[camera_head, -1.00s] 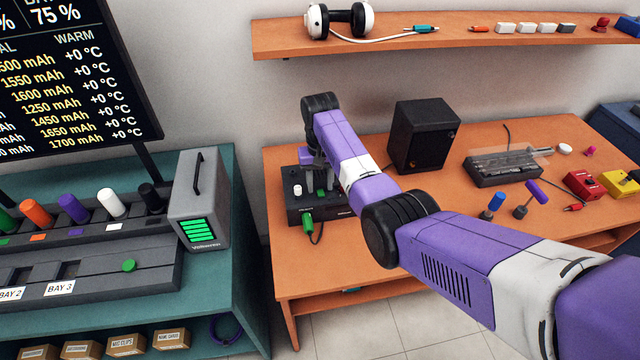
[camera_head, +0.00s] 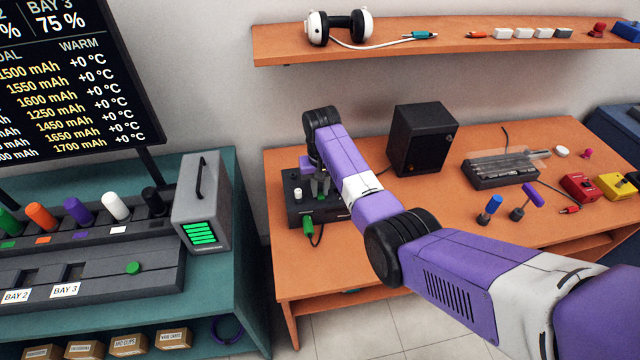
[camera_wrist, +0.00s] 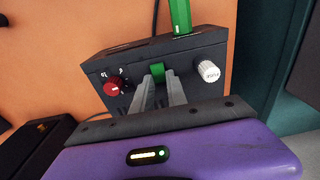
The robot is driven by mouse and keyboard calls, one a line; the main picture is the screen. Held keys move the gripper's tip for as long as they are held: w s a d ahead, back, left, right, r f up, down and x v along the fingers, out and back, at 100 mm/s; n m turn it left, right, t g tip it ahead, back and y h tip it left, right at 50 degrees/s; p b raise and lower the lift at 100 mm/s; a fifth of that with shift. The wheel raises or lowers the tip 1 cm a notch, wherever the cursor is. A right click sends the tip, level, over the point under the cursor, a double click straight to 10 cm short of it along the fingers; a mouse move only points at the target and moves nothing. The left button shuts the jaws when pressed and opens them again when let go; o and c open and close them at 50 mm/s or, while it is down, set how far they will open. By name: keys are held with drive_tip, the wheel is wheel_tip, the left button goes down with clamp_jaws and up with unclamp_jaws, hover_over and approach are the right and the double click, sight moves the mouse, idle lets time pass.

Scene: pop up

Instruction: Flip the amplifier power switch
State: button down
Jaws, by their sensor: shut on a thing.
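The amplifier is a dark grey box (camera_head: 299,208) at the left end of the orange desk, and it fills the middle of the wrist view (camera_wrist: 205,55). It has a green power switch (camera_wrist: 158,72) between a red knob (camera_wrist: 114,87) and a white knob (camera_wrist: 208,70). The white knob also shows in the head view (camera_head: 298,193). My gripper (camera_wrist: 160,84) is shut on the green switch, one finger on each side of it. In the head view my gripper (camera_head: 320,188) points down over the box, and my arm hides part of the box.
A green plug (camera_head: 308,222) with a cable sits on the amplifier's front side. A black speaker (camera_head: 422,140) stands to its right. A wall shelf (camera_head: 450,36) with headphones (camera_head: 340,25) runs above. A grey battery unit (camera_head: 203,215) stands on the teal bench to the left.

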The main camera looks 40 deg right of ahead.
drive_tip(key=shift+s+a+t+h+p, duration=0.15)
drive_tip(key=shift+t+h+p, duration=0.25)
drive_tip(key=shift+t+p, duration=0.2)
drive_tip(key=shift+s+a+t+h+p, duration=0.15)
drive_tip(key=shift+t+h+p, duration=0.25)
drive_tip(key=shift+t+p, duration=0.2)
drive_tip(key=shift+d, duration=0.15)
drive_tip(key=c, duration=1.3)
unclamp_jaws()
drive_tip(key=shift+r, duration=0.1)
drive_tip(key=shift+b+v, duration=0.3)
drive_tip(key=shift+v, duration=3.55)
drive_tip(key=shift+w, duration=0.1)
